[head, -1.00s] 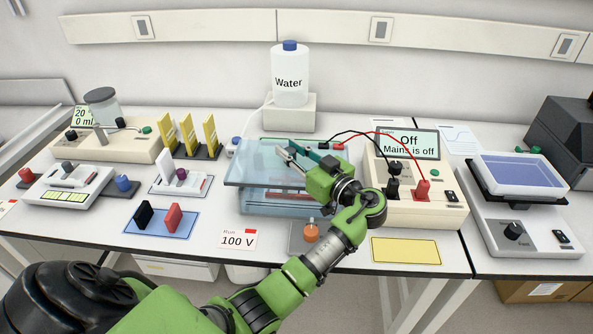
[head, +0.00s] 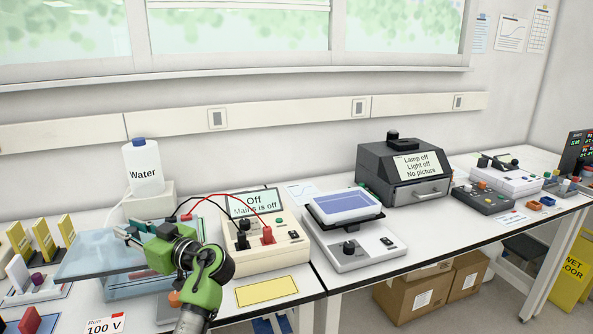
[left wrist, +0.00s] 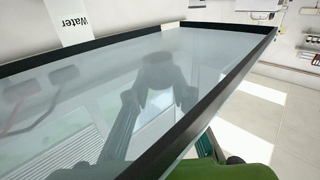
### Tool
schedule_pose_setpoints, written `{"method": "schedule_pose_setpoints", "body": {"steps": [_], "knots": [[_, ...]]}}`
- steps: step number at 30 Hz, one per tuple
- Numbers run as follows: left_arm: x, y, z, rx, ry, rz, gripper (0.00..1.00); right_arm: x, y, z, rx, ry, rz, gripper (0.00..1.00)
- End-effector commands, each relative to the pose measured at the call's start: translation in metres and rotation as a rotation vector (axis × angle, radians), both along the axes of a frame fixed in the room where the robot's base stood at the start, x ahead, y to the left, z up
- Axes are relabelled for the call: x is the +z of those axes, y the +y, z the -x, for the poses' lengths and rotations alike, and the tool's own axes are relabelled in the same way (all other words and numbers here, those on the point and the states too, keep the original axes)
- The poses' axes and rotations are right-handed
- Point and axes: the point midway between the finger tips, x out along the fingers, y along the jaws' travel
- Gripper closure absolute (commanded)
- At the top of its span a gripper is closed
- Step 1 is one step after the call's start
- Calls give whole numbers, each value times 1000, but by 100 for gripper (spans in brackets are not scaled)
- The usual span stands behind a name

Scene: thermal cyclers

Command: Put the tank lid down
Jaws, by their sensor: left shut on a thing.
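The tank lid (head: 90,258) is a flat, clear bluish plate, level above the gel tank (head: 140,288) at the lower left of the head view. My left gripper (head: 130,235) is shut on the lid at its back right part. In the left wrist view the lid (left wrist: 130,75) fills most of the picture, with a dark rim and reflections. The tank is partly hidden under the lid and behind my arm, and a gap shows between them at the front. My right gripper is in neither view.
Red and black leads run to the power supply (head: 270,258), whose display reads "Off". A water bottle (head: 142,167) stands behind the tank. Yellow racks (head: 42,237) stand to the left. A yellow mat (head: 266,291) lies clear at the front.

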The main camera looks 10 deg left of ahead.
Motion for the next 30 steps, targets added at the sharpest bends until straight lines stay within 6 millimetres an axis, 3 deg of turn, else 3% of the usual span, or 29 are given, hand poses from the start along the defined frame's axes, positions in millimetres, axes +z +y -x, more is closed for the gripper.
{"method": "schedule_pose_setpoints", "body": {"steps": [5, 11, 23, 30], "knots": [[-15, -7, 13, -69, 3, -2, 100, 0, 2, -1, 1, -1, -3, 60], [-41, -37, 38, -250, 5, -2, 100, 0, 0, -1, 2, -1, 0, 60], [-88, -129, 100, -673, 8, -2, 100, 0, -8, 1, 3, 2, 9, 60], [-110, -196, 152, -939, 11, 1, 100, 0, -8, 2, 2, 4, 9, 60]]}}
